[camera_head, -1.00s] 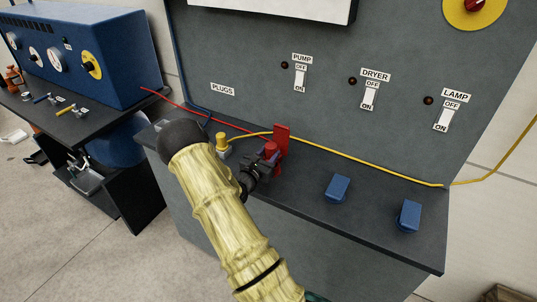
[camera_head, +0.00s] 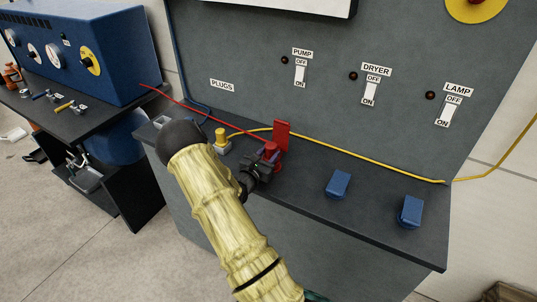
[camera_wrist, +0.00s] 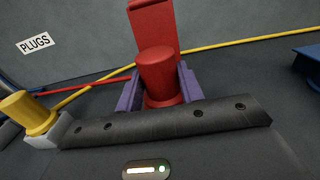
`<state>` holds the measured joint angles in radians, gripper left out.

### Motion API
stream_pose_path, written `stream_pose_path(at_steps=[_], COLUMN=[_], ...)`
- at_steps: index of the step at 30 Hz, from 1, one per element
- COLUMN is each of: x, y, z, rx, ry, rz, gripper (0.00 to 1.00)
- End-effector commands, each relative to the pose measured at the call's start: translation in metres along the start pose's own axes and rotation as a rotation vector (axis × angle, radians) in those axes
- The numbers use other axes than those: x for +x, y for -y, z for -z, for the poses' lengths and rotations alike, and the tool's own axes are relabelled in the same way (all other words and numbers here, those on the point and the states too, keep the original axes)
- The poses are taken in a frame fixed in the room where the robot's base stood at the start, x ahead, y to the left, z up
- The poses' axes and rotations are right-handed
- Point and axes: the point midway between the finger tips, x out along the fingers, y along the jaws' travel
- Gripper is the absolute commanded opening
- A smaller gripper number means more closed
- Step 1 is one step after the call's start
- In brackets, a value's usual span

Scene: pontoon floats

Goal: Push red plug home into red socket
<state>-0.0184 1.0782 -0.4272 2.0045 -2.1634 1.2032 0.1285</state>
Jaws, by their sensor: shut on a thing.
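My gripper (camera_wrist: 161,90) is shut on the red plug (camera_wrist: 157,70), with a purple finger on each side of it. In the head view my gripper (camera_head: 262,166) is at the counter, and the red plug (camera_head: 270,149) shows between its fingers. A red upright flap (camera_wrist: 153,24) stands right behind the plug; it also shows in the head view (camera_head: 282,134). A red cable runs from the plug to the left. The red socket's opening is hidden by the plug and gripper, so I cannot tell how deep the plug sits.
A yellow plug (camera_head: 221,139) stands in a grey base left of my gripper, its yellow cable running behind the red flap. Blue blocks (camera_head: 338,183) and (camera_head: 411,211) sit to the right on the counter (camera_head: 300,205). A switch panel rises behind.

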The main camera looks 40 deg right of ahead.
Motion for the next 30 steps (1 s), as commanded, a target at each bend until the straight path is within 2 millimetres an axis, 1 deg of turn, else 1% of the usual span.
stream_pose_path(at_steps=[10, 11, 12, 14, 15, 25, 28, 30], x=[0.000, 0.000, 0.000, 0.000, 0.000, -0.002, -0.010, -0.019], y=[0.000, 0.000, 0.000, 0.000, 0.000, 0.000, -0.001, -0.001], z=[0.008, 0.007, 0.007, 0.007, 0.007, 0.008, 0.008, 0.009], rx=[0.000, 0.000, 0.000, 0.000, 0.000, 0.000, 0.000, -0.001], ry=[0.001, 0.001, 0.001, 0.001, 0.001, -0.001, -0.001, -0.002], rz=[0.000, 0.000, 0.000, 0.000, 0.000, -0.001, -0.002, -0.003], gripper=[0.13, 0.40, 0.47, 0.59, 0.63, 0.63, 0.63, 0.63])
